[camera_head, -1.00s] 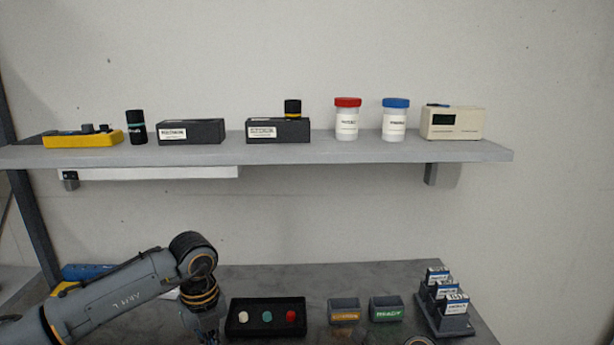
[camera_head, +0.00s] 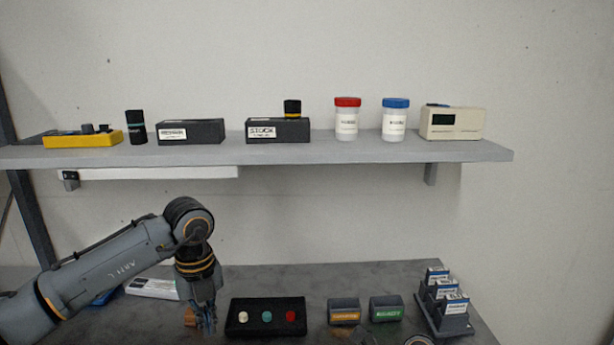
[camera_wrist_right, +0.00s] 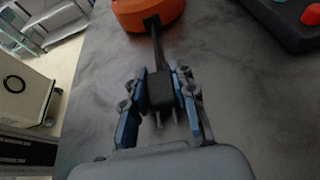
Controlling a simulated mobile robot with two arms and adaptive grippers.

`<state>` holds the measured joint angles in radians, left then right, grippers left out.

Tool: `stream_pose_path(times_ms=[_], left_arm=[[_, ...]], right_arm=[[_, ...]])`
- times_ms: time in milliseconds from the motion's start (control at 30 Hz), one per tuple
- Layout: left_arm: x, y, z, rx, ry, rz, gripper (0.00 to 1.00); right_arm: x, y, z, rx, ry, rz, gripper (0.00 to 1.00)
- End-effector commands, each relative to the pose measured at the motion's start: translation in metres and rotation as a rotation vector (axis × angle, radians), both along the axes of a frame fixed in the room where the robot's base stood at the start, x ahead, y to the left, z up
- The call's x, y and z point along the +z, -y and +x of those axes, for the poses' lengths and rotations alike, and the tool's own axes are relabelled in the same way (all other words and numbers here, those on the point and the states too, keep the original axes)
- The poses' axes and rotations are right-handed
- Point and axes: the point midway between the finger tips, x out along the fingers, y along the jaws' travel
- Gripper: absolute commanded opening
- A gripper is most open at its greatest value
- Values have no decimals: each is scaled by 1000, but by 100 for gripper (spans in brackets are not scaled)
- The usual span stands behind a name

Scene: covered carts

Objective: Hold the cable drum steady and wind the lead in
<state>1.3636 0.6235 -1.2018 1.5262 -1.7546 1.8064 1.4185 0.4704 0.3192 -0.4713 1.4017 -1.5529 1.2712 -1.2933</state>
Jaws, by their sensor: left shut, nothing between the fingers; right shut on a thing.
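The orange cable drum (camera_wrist_right: 147,12) is at the top of the right wrist view, cut off by the frame edge. Its dark lead (camera_wrist_right: 158,46) runs from the drum down to a black plug (camera_wrist_right: 161,90) with metal pins. My left gripper (camera_head: 203,318) points down at the bench, left of the black tray, shut and empty. A small orange-brown patch shows by its fingertips; I cannot tell what it is.
The black tray (camera_head: 240,325) holds white, green and red knobs. A loaded shelf (camera_head: 340,153) hangs above. Bare bench lies behind the tray.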

Motion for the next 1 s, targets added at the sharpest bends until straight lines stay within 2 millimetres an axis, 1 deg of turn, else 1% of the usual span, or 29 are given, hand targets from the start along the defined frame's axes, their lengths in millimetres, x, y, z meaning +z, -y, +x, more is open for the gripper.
stream_pose_path(times_ms=[167,267,600,733,867,1000], left_arm=[[0,0,0,4,0,0,0],[1,-3,-3,46,2,1,0],[9,-24,-30,418,4,1,0],[9,-27,-37,501,1,0,0],[2,-28,-39,527,-1,0,0],[-14,-28,-39,526,-3,1,0]], right_arm=[[1,0,0,-1,1,1,0],[1,0,0,-1,1,1,0],[0,0,0,-1,1,1,0],[0,0,0,-1,1,1,0],[0,0,0,-1,1,1,0],[1,0,0,-1,1,1,0]])
